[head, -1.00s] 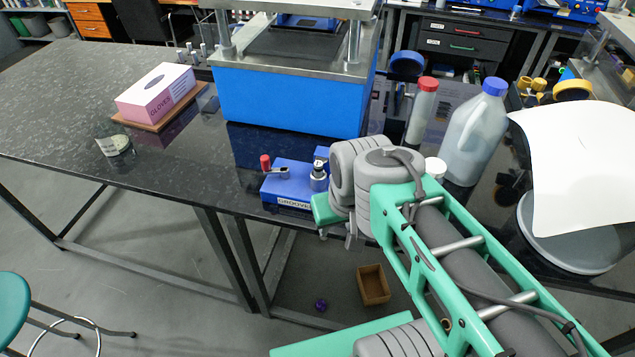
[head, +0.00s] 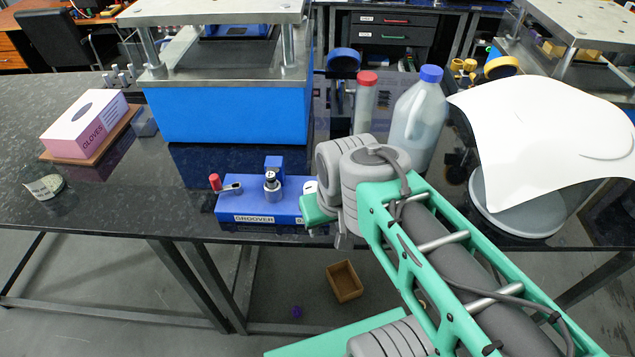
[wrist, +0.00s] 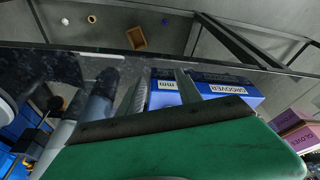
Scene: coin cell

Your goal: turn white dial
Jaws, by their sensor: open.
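The blue groover block (head: 245,206) stands near the table's front edge, with a red-knobbed crank (head: 216,183) at its left and a metal post with a dark top (head: 271,183) near its middle. A small white round part (head: 309,187) shows at its right end, partly hidden by my arm; it looks like the white dial, but I cannot tell for sure. In the wrist view my gripper (wrist: 160,78) is open, its two grey fingers apart, with the block's blue labelled face (wrist: 165,91) showing between them. I cannot see whether a finger touches anything.
A blue-capped jug (head: 418,115) and a red-capped bottle (head: 365,102) stand behind my arm. A blue press (head: 235,110) stands behind the groover. The tabletop left of the groover is mostly clear.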

